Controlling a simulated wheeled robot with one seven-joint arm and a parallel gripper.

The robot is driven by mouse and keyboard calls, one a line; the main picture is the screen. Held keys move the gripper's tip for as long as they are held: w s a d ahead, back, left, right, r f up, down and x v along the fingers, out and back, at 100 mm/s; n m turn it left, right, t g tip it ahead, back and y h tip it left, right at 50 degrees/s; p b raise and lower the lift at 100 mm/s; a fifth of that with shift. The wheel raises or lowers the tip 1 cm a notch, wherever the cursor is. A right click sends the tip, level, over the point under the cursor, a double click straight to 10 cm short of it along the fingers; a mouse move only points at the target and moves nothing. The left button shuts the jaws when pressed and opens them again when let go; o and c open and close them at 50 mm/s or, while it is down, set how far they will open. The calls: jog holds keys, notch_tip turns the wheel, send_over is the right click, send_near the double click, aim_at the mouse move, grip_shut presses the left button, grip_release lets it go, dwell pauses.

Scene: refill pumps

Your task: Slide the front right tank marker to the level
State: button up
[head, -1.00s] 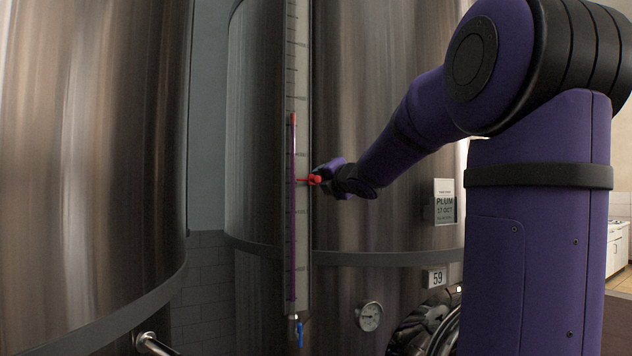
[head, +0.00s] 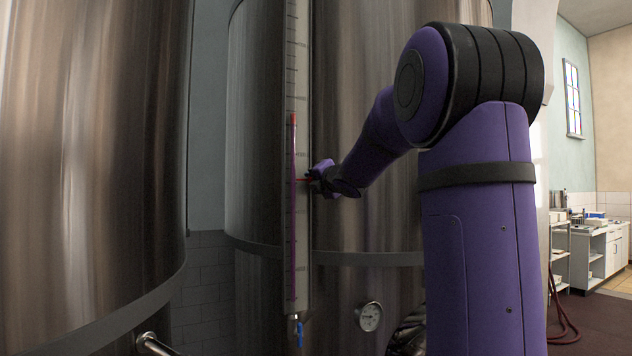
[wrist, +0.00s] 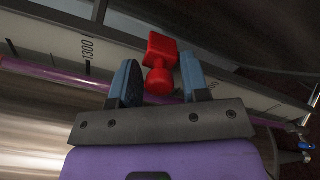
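The red tank marker (wrist: 160,62) is a block with a round knob, on the pale gauge scale (wrist: 35,37) in the wrist view. In the head view only a thin red part of the marker (head: 304,180) shows; the rest is hidden by my gripper (head: 317,178). In the wrist view my gripper (wrist: 160,82) is open, its two blue fingers on either side of the knob with small gaps. The purple liquid column (head: 293,220) runs up the gauge to a red top (head: 293,118), well above the marker.
A blue valve handle (head: 299,333) is below the gauge. Another large tank (head: 90,140) stands at the left. A kitchen counter (head: 605,245) is at the far right.

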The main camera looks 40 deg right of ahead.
notch_tip(320, 180, up, 16)
jog(key=shift+f, duration=0.2)
grip_shut()
dwell(0.4)
jog(key=o, duration=0.9)
grip_release()
jog(key=shift+s, duration=0.1)
jog(key=v, duration=1)
jog(key=shift+s, duration=0.3)
